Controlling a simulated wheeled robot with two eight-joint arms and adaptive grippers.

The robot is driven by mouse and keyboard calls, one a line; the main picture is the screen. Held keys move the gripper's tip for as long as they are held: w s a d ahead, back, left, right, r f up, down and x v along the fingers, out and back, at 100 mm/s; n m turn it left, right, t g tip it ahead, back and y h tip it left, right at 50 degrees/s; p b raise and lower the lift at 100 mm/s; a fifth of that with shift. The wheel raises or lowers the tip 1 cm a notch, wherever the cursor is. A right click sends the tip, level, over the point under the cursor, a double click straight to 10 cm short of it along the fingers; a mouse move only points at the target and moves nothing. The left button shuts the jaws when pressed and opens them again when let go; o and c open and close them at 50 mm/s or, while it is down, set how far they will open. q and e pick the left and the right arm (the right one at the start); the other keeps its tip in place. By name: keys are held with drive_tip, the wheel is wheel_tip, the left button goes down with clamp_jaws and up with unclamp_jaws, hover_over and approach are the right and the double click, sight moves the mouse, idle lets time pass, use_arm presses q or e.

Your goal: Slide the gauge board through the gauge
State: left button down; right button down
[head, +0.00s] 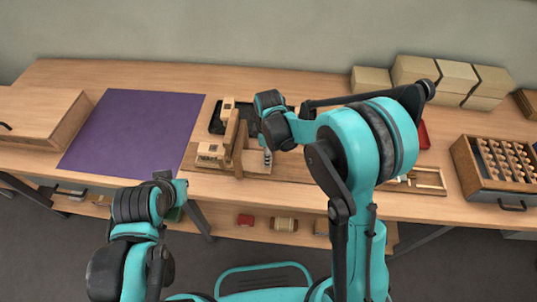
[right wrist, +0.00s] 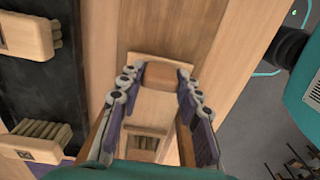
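The wooden gauge (head: 233,140) stands upright on the table, just left of my right gripper. The gauge board (head: 257,163) is a pale flat piece that lies low beside the gauge's uprights. In the right wrist view the gauge board (right wrist: 157,108) lies below the fingers and carries a brown block. My right gripper (right wrist: 160,76) has its purple-padded fingers on both sides of that block, and they appear to touch it.
A purple mat (head: 132,130) lies at left, beside a wooden box (head: 38,115). A dark tray (head: 216,118) with brush blocks is behind the gauge. Pale boxes (head: 445,75) stand at back right.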

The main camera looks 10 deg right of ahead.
drive_tip(key=shift+w+a, duration=0.2)
drive_tip(key=shift+a, duration=0.55)
drive_tip(key=shift+w+a, duration=0.15)
drive_tip(key=shift+a, duration=0.6)
drive_tip(key=shift+w+a, duration=0.2)
drive_tip(key=shift+a, duration=0.55)
drive_tip(key=c, duration=1)
unclamp_jaws()
drive_tip(key=shift+c, duration=0.2)
wheel_tip(320, 180, up, 12)
drive_tip(key=s+d+r+m+t, duration=0.3)
drive_tip(key=s+d+m+t, duration=0.4)
drive_tip(key=s+d+m, duration=0.8)
drive_tip(key=shift+s+d+r, duration=0.15)
drive_tip(key=shift+s+d, duration=0.3)
drive_tip(key=shift+s, duration=0.7)
